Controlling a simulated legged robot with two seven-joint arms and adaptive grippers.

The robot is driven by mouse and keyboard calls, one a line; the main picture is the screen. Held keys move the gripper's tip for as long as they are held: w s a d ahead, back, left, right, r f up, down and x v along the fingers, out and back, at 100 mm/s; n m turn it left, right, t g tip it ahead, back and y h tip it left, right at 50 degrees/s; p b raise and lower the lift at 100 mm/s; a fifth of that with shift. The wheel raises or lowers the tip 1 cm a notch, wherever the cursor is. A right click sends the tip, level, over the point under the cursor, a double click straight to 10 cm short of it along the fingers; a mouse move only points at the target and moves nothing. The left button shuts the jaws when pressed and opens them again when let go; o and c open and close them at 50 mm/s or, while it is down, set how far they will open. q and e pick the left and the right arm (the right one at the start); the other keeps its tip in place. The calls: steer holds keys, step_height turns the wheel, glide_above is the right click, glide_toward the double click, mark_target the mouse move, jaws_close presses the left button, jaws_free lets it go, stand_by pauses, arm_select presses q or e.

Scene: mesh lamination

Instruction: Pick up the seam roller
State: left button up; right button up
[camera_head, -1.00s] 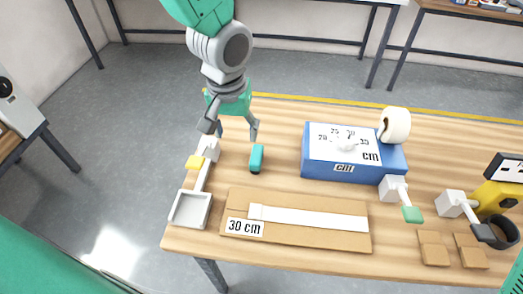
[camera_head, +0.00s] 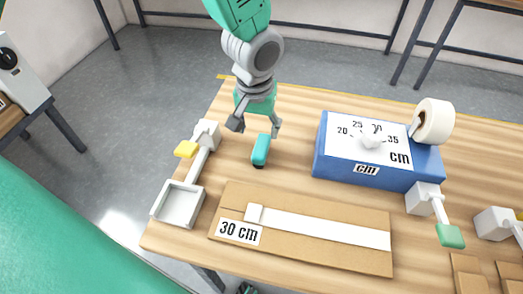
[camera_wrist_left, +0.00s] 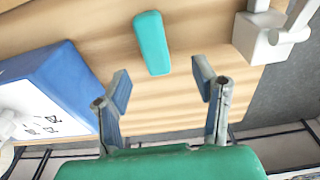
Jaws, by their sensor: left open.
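The teal piece with a dark end, which looks like the seam roller (camera_head: 261,150), lies on the wooden table near its left side. It also shows in the left wrist view (camera_wrist_left: 152,43), just beyond the fingertips and roughly centred between them. My left gripper (camera_head: 256,125) is open and empty, just behind the roller in the head view. Its two fingers are spread apart in the left wrist view (camera_wrist_left: 161,85). No contact with the roller shows. My right gripper is not in view.
A white holder with a grey tray (camera_head: 178,204) and yellow block (camera_head: 186,149) stands left. A blue box (camera_head: 380,174) with a dial and tape roll (camera_head: 433,121) stands right. A cardboard strip (camera_head: 300,256) marked 30 cm lies in front.

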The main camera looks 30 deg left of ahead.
mark_target(262, 145)
arm_select(q)
steer(key=f, duration=0.3)
steer(key=shift+w+d+f, duration=0.15)
steer(key=shift+w+f, duration=0.2)
steer(key=shift+f, duration=0.05)
steer(key=shift+s+d+f, duration=0.1)
steer(key=shift+f, duration=0.45)
steer(key=f, duration=0.4)
steer(key=shift+w+f+b, duration=0.15)
steer(key=shift+w+b, duration=0.15)
steer(key=shift+b, duration=0.1)
jaws_close()
